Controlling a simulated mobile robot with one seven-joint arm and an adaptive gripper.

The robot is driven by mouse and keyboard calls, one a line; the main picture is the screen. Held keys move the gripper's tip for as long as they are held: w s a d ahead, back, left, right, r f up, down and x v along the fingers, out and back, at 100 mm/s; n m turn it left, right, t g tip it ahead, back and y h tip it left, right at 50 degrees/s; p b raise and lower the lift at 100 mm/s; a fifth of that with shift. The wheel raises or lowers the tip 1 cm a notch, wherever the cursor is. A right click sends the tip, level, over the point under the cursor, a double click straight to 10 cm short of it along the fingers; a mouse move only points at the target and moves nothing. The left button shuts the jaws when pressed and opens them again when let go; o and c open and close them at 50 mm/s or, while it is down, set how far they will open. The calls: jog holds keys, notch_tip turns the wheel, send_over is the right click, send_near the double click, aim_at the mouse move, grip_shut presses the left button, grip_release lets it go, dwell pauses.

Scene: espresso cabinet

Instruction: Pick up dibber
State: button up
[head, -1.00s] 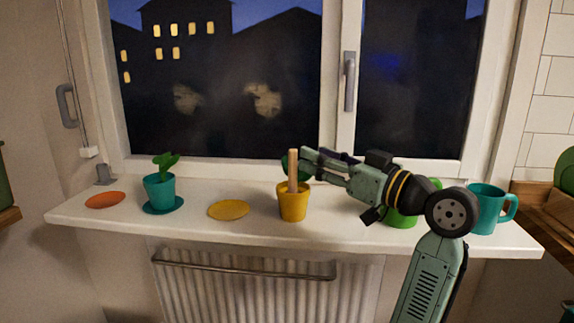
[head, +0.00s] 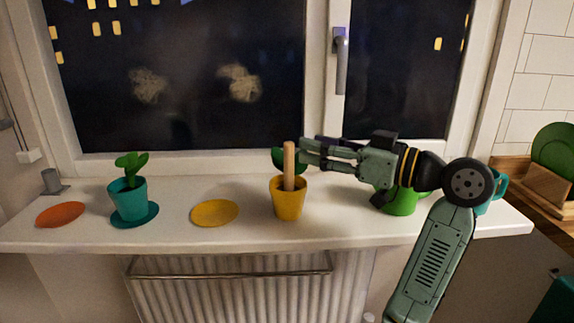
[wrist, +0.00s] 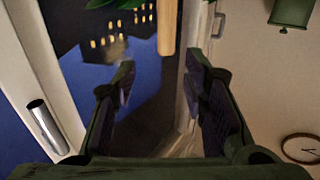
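The dibber (head: 289,165) is a pale wooden stick. It stands upright in the yellow pot (head: 288,204), in front of a green plant (head: 278,158). My gripper (head: 303,152) is just right of the dibber's upper part, with its fingers pointing left towards it. In the wrist view the two fingers (wrist: 162,82) are spread apart with nothing between them. The dibber (wrist: 167,25) shows there at the top, beyond the fingertips. Its lower end is hidden in the pot.
On the white sill are an orange saucer (head: 61,214), a teal pot (head: 128,200) on a teal saucer and a yellow saucer (head: 215,213). A green object (head: 400,202) and a teal mug (head: 497,188) are partly behind my arm. The window (head: 190,90) stands close behind.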

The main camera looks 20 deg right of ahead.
aim_at(293, 146)
jog(key=x, duration=0.2)
jog(key=p+x, duration=0.1)
jog(key=x, duration=0.1)
jog(key=p+x, duration=0.1)
jog(key=x, duration=0.1)
jog(key=shift+s+a+f, duration=0.2)
jog(key=shift+a+f, duration=0.05)
jog(key=shift+a, duration=0.1)
jog(key=shift+w+a+f, duration=0.1)
jog(key=shift+w, duration=0.1)
jog(key=shift+c, duration=0.6)
grip_shut()
